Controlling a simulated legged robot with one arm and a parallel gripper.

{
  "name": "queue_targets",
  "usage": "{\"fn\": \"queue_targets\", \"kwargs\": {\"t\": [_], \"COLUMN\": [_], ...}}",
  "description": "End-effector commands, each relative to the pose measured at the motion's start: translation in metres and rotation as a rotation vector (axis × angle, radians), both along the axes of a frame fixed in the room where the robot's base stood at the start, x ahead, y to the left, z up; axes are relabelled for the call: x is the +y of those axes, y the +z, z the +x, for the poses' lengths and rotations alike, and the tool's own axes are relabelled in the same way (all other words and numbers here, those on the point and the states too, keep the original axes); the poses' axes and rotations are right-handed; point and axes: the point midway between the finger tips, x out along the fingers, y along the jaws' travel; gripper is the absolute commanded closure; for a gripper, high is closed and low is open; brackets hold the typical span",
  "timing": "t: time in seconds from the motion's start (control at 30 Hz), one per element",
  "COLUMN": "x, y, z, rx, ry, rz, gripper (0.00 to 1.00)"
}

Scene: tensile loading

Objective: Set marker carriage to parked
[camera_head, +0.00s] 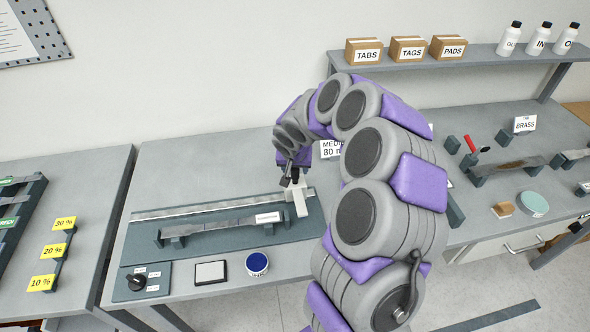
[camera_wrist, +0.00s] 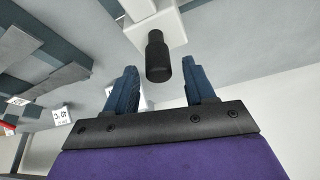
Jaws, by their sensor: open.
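The marker carriage (camera_head: 300,205) is a pale block with an arm reaching forward, at the right end of the metal rail (camera_head: 200,209) on the grey-blue fixture. In the wrist view the white carriage (camera_wrist: 160,28) carries a black cylindrical knob (camera_wrist: 158,58). My gripper (camera_head: 291,181) is at the carriage, at the rail's right end. In the wrist view my gripper (camera_wrist: 160,80) is open, with the knob in line with the gap between its blue fingers. I cannot tell whether a finger touches it. A grey flat specimen (camera_head: 220,228) lies on supports in front of the rail.
A dial box (camera_head: 137,282), a white pad (camera_head: 210,272) and a blue ink jar (camera_head: 257,264) stand along the front. My arm covers the fixture's right side. The bench behind the rail is mostly clear. A shelf (camera_head: 470,59) with boxes and bottles is at the back right.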

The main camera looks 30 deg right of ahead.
Motion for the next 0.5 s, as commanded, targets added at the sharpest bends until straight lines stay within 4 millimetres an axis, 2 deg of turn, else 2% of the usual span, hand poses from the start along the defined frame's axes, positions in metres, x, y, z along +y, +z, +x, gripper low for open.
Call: {"fn": "queue_targets", "kwargs": {"t": [0.13,0.43,0.5], "x": [-0.002,-0.0024,-0.0024], "y": [-0.0095,-0.0107,-0.0106], "z": [0.003,0.0036,0.0036], "rx": [0.0,0.0,0.001], "ry": [0.0,0.0,0.001], "rz": [-0.001,-0.001,-0.001], "gripper": [0.46,0.46,0.52]}}
